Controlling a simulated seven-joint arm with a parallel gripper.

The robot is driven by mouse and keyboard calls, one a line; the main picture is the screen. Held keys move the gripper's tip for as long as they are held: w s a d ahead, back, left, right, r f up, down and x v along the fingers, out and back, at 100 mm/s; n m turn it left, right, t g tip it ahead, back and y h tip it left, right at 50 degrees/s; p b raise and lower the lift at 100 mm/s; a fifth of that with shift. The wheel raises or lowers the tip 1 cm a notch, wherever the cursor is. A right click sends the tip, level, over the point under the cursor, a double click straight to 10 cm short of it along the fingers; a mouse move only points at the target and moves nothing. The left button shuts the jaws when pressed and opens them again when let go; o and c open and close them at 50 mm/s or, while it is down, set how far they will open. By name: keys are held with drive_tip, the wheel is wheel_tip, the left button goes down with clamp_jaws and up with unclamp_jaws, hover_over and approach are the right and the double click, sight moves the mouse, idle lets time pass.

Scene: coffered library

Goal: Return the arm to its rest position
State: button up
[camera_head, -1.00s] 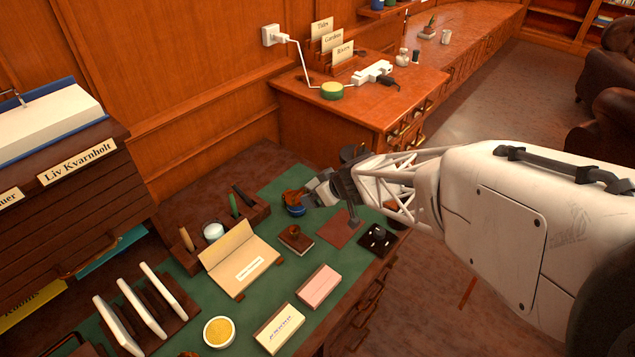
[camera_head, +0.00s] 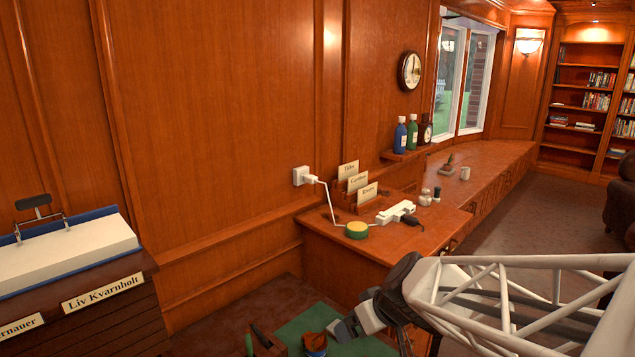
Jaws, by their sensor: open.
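My gripper (camera_head: 345,328) is at the bottom centre of the head view, open, with no object seen between its fingers. My white lattice arm reaches to it from the right edge. The gripper is above the green desk mat (camera_head: 300,327), just right of a small blue and brown bowl (camera_head: 315,343), and looks apart from it. The lower part of the wrist and most of the desk are cut off by the bottom edge.
A wooden side desk (camera_head: 345,247) behind the gripper holds a power strip (camera_head: 395,211), a green-yellow round tin (camera_head: 356,230) and labelled card dividers (camera_head: 358,183). A drawer cabinet (camera_head: 95,310) with a white pad stands at left. Open floor (camera_head: 510,225) lies at right.

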drive_tip(key=s+d+r+m+g+h, duration=0.1)
drive_tip(key=s+d+r+m+h, duration=0.1)
drive_tip(key=s+d+r, duration=0.3)
drive_tip(key=s+d+r+m+h, duration=0.3)
drive_tip(key=s+d+r+m, duration=0.1)
drive_tip(key=s, duration=1)
drive_tip(key=shift+d+r+m+g+h, duration=0.3)
drive_tip(key=shift+d+r+m+g, duration=0.05)
drive_tip(key=shift+r+m+g, duration=0.05)
